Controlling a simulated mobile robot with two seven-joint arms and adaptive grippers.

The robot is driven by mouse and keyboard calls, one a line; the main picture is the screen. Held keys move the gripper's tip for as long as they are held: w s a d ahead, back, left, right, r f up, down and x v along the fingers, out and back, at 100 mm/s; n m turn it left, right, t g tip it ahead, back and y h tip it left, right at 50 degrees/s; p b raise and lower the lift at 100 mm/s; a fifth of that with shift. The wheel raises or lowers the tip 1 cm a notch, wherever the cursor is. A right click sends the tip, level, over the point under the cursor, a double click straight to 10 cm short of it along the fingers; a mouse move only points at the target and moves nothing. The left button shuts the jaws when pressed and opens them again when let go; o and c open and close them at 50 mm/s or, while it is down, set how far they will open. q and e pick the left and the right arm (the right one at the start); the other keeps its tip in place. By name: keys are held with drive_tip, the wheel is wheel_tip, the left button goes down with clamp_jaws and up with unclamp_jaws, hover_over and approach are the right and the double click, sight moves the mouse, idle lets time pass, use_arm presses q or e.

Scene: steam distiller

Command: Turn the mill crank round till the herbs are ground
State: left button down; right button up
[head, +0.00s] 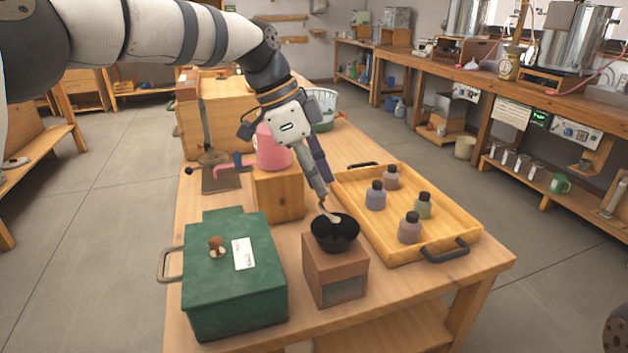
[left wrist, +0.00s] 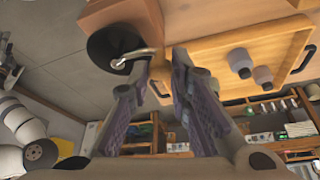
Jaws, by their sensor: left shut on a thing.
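The mill (head: 336,270) is a brown wooden box with a black bowl (head: 335,237) on top, standing near the front of the table. Its pale metal crank (head: 327,212) rises from the bowl; in the left wrist view the bent crank rod (left wrist: 130,56) reaches from the black bowl (left wrist: 103,43) to my fingers. My left gripper (head: 322,194) comes down from above and behind and is shut on the crank's end; the exact contact is partly hidden by the fingers. I cannot see any herbs in the bowl. My right gripper is not in view.
A green box (head: 235,290) stands left of the mill. A wooden tray (head: 455,242) with several small bottles lies close on the right. A wooden block (head: 279,195) with a pink pot (head: 270,150) stands behind. Free tabletop shows in front of the tray.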

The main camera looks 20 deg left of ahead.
use_arm(q)
drive_tip(key=shift+d+f+m, duration=0.15)
drive_tip(key=shift+f+m, duration=0.05)
drive_tip(key=shift+m, duration=0.2)
drive_tip(key=c, duration=1.5)
unclamp_jaws()
drive_tip(key=shift+o, duration=0.2)
drive_tip(key=shift+w+r, duration=0.1)
drive_tip(key=shift+r, duration=0.1)
drive_tip(key=v, duration=1.1)
drive_tip(key=shift+r, duration=0.35)
